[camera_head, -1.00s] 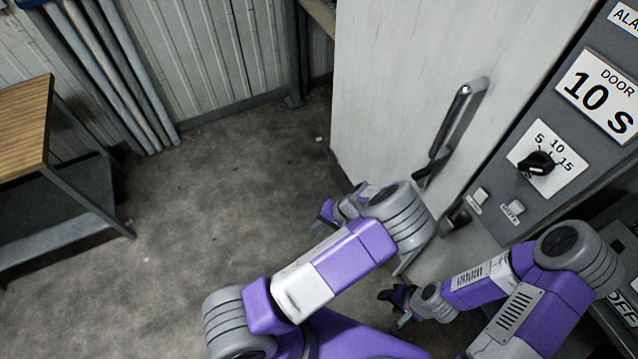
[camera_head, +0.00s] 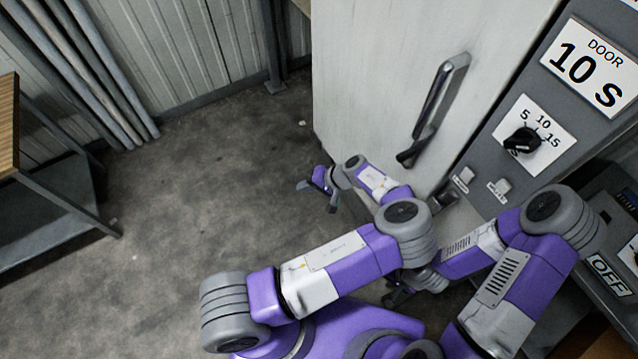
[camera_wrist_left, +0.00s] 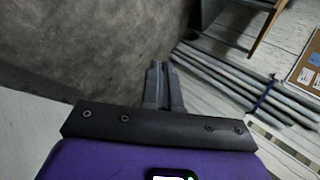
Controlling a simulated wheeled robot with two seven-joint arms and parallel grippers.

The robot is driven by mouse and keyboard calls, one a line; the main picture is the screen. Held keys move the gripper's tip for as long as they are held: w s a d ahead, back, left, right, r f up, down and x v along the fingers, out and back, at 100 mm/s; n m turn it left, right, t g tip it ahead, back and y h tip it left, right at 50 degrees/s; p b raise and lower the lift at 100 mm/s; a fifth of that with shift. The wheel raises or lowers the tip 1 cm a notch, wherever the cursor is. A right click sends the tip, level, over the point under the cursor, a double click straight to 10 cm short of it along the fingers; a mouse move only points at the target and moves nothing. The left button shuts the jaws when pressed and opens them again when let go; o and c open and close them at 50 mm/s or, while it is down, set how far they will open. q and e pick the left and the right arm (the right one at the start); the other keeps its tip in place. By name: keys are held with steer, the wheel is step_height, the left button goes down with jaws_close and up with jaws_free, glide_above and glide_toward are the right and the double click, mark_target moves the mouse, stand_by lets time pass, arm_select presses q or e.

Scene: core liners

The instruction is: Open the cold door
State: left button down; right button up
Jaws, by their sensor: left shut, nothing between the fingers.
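The cold door (camera_head: 375,60) is the large pale panel right of centre in the head view. It looks flush with the grey control panel on its right, though I cannot see the whole edge. Its long metal handle (camera_head: 437,105) stands upright on the face near that edge. My left gripper (camera_head: 320,195) is left of and below the handle, clear of it, near the door's lower left corner. In the left wrist view its fingers (camera_wrist_left: 163,82) are together and empty above the floor. My right gripper (camera_head: 395,297) is low, below the handle, partly hidden by my left arm.
The grey control panel (camera_head: 480,158) carries a "DOOR 10 S" sign (camera_head: 590,68) and a black dial (camera_head: 522,141). A wooden-topped table (camera_head: 8,125) stands at the left, with pipes (camera_head: 75,75) against the wall. The floor (camera_head: 200,200) between is clear.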

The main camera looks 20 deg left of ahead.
arm_select(q)
steer(key=shift+s+a+r, duration=0.1)
steer(key=shift+s+a, duration=0.05)
steer(key=shift+a, duration=1.3)
steer(key=shift+d, duration=0.1)
stand_by(0.5)
